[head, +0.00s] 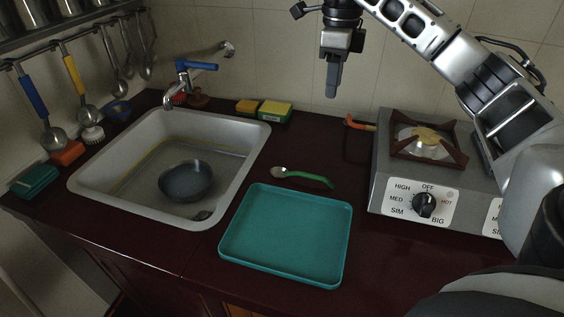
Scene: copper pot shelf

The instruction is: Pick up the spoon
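A spoon (303,176) with a metal bowl and a green handle lies on the dark red counter, just behind the teal tray (285,234). Its bowl points left and its handle points right. My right gripper (333,88) hangs in the air above and behind the spoon, fingers pointing down, clear of it. Its fingers look close together, seen nearly edge-on, and I cannot tell whether there is a gap. I see nothing held in it. My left gripper is not in view.
A sink (240,157) holding a dark bowl (186,181) is on the left, with a blue-handled faucet (186,78). A gas stove (381,182) stands on the right. Sponges (274,112) lie at the back. Ladles hang at upper left. Counter around the spoon is clear.

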